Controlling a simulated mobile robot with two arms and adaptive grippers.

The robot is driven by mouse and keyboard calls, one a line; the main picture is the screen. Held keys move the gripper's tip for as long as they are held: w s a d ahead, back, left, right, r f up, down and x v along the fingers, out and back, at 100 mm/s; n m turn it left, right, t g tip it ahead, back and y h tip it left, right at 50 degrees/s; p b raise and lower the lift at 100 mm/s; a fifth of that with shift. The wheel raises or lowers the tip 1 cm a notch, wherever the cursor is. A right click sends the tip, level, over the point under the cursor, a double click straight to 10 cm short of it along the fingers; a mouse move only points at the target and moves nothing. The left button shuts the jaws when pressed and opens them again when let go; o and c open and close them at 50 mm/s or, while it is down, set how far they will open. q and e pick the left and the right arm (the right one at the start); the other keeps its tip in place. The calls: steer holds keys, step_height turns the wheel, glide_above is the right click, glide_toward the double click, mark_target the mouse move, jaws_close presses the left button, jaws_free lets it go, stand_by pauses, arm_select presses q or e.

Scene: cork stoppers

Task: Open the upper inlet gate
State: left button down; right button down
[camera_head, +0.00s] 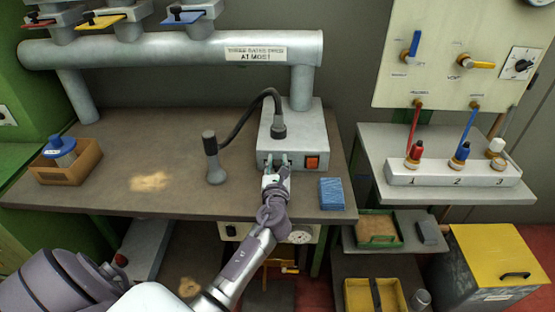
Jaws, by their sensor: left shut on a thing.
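Slide gates with red (38,22), yellow (105,21) and blue (182,18) plates sit on the stubs above the grey pipe, at the top left in the head view. I cannot tell which thing is the upper inlet gate. My left gripper (277,167) is at the front face of the grey box (292,128) on the bench, left of its red switch (312,163). It is shut on a small part there, mostly hidden by the fingers. My right gripper is not in view.
A hose with a grey nozzle (212,157) stands left of the box. A blue sponge-like block (332,193) lies right of my gripper. A wooden box (68,170) is at the bench's left. A panel with levers (455,50) hangs at the right.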

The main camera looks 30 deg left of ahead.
arm_select(q)
steer(key=v, duration=0.4)
steer(key=shift+p, duration=0.3)
steer(key=shift+w, duration=0.1)
steer(key=c, duration=0.9)
jaws_free()
steer(key=v, duration=1.2)
steer(key=shift+a, duration=0.1)
